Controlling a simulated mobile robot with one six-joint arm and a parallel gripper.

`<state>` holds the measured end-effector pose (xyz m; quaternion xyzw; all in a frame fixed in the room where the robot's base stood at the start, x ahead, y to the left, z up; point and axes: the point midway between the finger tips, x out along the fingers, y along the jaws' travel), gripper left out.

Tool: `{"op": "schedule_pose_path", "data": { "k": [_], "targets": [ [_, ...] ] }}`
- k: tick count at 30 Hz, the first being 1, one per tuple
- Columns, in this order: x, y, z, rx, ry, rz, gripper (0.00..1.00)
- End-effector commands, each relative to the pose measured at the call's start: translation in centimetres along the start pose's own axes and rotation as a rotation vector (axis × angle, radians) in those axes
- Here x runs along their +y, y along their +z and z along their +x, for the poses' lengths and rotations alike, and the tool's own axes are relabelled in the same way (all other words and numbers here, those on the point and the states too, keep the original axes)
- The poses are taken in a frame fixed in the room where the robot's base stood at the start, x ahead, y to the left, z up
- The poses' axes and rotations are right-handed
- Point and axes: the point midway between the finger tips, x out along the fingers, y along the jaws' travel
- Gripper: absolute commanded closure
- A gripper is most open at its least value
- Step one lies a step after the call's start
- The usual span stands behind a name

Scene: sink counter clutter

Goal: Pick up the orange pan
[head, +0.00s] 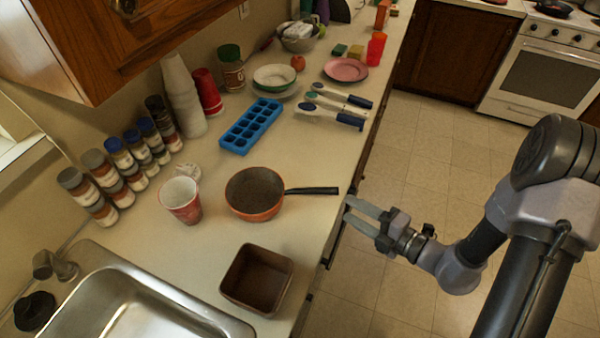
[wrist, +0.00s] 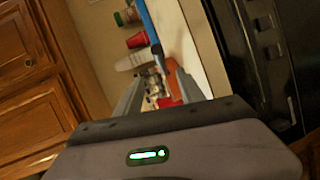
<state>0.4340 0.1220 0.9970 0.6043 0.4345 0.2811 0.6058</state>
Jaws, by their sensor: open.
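The orange pan (head: 254,196) sits upright on the counter, with a dark inside and a black handle (head: 312,190) that points right toward the counter's front edge. My gripper (head: 347,208) is open and empty, just right of the handle's end and apart from it. In the wrist view my two gripper fingers (wrist: 153,80) spread apart with the counter beyond them. An orange-red shape shows between the fingers there, but I cannot tell for sure that it is the pan.
A red cup (head: 182,200) stands left of the pan, and a brown square container (head: 257,279) sits in front. A blue ice tray (head: 250,126) lies behind. The sink (head: 137,309) is at lower left. Open floor (head: 440,150) lies right of the counter.

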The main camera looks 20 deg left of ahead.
Motion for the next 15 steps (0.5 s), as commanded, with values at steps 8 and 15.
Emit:
{"op": "schedule_pose_path", "data": {
  "k": [8,15],
  "targets": [
    [-0.4,-0.3,7.6,0.01,-0.001,-0.01,0.54],
    [-0.2,-0.2,11.0,0.006,-0.001,-0.009,0.54]
  ]
}}
